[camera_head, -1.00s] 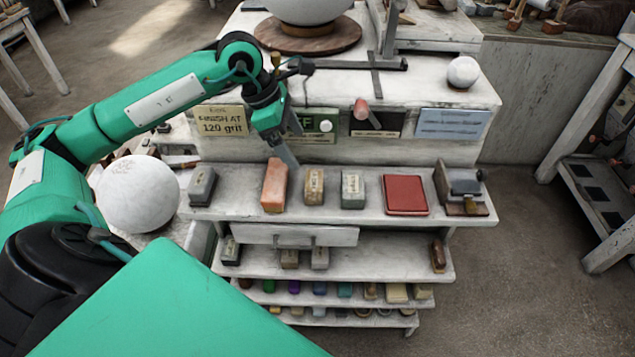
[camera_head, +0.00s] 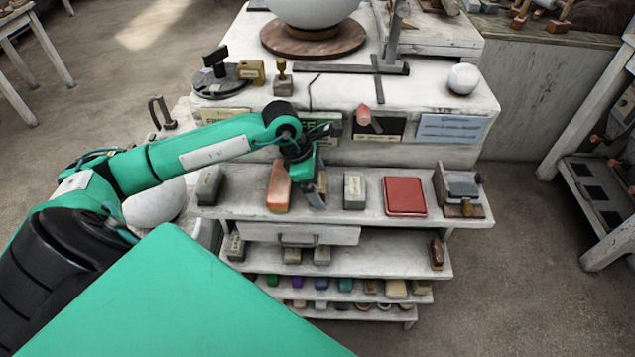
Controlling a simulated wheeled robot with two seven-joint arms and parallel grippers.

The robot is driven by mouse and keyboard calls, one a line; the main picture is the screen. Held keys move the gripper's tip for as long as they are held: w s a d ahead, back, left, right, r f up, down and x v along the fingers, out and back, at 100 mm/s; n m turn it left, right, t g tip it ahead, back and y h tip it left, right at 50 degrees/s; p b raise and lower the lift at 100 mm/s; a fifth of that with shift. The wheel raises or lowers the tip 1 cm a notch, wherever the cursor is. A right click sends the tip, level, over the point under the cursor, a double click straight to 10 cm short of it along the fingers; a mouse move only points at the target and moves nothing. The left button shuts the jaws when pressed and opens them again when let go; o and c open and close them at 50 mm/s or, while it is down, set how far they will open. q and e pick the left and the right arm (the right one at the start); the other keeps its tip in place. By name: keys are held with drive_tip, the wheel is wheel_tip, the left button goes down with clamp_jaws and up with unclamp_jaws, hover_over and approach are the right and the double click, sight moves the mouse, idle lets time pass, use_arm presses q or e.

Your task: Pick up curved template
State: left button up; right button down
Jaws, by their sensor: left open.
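I cannot single out the curved template with certainty. A thin dark bent piece (camera_head: 311,90) lies on the white bench top, left of the metal square. My left gripper (camera_head: 315,198) is open and points down over the upper shelf, between an orange block (camera_head: 279,188) and a pale grey block (camera_head: 354,191). It hides the tan block's place on the shelf, and I cannot tell whether it touches anything there. My right gripper is out of view.
A large white sphere stands on a round wooden board (camera_head: 348,42) at the back. A metal square (camera_head: 377,80) and small white ball (camera_head: 462,79) lie on the bench top. A red pad (camera_head: 404,197) and boxy tool (camera_head: 461,190) occupy the shelf's right. Lower shelves hold several small blocks.

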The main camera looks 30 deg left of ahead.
sight(320, 181)
use_arm(q)
drive_tip(key=shift+d+f, duration=0.15)
drive_tip(key=shift+f, duration=0.2)
drive_tip(key=c, duration=1.1)
wheel_tip(320, 181, up, 20)
drive_tip(key=b, duration=0.3)
